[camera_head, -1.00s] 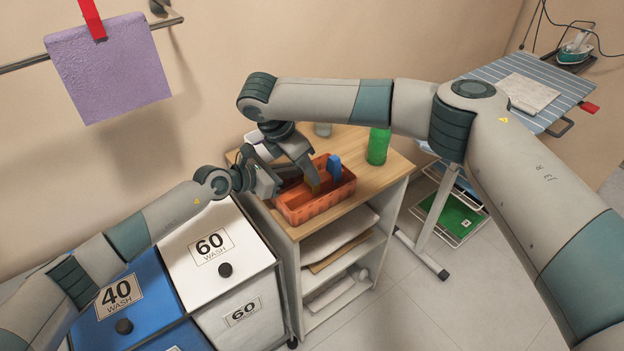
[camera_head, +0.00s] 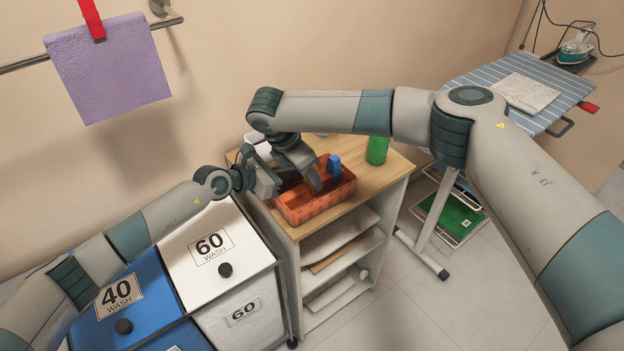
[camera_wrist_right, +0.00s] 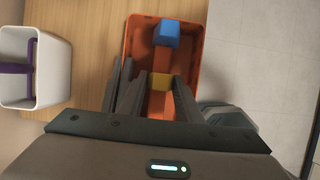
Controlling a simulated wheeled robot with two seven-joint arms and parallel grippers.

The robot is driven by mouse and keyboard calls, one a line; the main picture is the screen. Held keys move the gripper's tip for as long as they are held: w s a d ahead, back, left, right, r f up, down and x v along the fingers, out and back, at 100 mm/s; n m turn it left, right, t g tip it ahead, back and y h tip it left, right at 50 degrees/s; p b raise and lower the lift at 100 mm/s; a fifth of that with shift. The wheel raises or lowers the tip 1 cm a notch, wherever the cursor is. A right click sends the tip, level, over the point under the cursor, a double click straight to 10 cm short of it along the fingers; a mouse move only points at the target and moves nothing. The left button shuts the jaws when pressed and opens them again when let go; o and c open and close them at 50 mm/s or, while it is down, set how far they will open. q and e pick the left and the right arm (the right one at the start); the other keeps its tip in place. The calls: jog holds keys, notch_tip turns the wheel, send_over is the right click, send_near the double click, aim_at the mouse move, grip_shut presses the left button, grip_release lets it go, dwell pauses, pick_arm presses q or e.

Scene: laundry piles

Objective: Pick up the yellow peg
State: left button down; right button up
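The yellow peg (camera_wrist_right: 160,80) sits inside the orange basket (camera_head: 318,207) on the wooden cart, between the two fingers of my right gripper (camera_wrist_right: 160,84). The fingers are very close to its sides; I cannot tell whether they press on it. In the head view, my right gripper (camera_head: 308,172) points down into the basket and hides the peg. A blue peg (camera_wrist_right: 167,33) stands at the basket's far end, and it shows in the head view (camera_head: 334,166). My left gripper (camera_head: 268,182) is beside the basket's left end; its finger opening is unclear.
A green bottle (camera_head: 377,148) stands right of the basket. A white container (camera_wrist_right: 30,68) with a purple item is left of it in the wrist view. A white hamper (camera_head: 205,245) and a blue hamper (camera_head: 125,305) stand at the left.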

notch_tip(320, 180, up, 10)
dwell(0.8)
dwell(0.3)
pick_arm(q)
jog(key=c, duration=1.9)
grip_release()
jog(key=shift+c, duration=0.2)
jog(key=shift+a, duration=0.1)
jog(key=v, duration=1.2)
pick_arm(e)
jog(key=shift+s, duration=0.1)
